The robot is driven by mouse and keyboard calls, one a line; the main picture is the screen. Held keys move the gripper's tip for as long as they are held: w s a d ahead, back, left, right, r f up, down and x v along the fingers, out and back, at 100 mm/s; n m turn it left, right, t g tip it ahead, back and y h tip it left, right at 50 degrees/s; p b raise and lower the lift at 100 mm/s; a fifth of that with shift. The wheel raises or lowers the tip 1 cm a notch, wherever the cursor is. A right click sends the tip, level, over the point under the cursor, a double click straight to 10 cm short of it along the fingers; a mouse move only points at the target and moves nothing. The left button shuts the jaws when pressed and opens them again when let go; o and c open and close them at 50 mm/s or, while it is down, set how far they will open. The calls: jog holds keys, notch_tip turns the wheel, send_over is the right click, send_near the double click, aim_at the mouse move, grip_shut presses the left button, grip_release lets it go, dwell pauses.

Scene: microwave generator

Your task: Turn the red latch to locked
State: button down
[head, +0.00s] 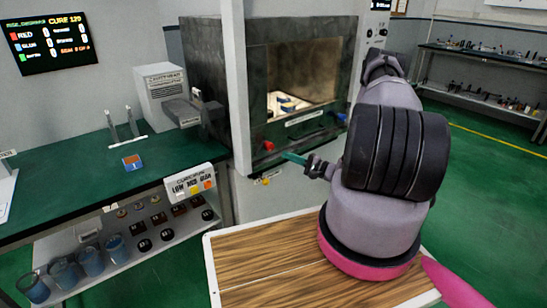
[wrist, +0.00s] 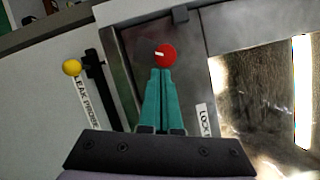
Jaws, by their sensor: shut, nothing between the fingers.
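The red latch (head: 268,146) is a small round red knob on the dark lower front of the microwave generator. In the wrist view the red latch (wrist: 167,56) shows a short pale mark that lies roughly sideways. My gripper (head: 284,154) has teal fingers, pressed together and empty. In the wrist view the fingertips of my gripper (wrist: 161,72) end right at the near edge of the latch and hide a little of it. I cannot tell whether they touch it. A partly hidden white label (wrist: 203,120) reading "LOCK" is right of the fingers.
The generator's lit window (head: 300,75) is above the latch. A blue knob (head: 341,117) is further right on the front. A yellow knob (wrist: 71,67) with a "LEAK PROBE" label is to the left in the wrist view. A green bench (head: 70,180) stands left.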

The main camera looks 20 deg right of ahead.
aim_at(265, 151)
notch_tip(265, 151, down, 4)
jog(key=d+m+t+h, duration=0.1)
jog(key=m+h, duration=0.1)
jog(key=x, duration=0.9)
jog(key=shift+a, duration=0.1)
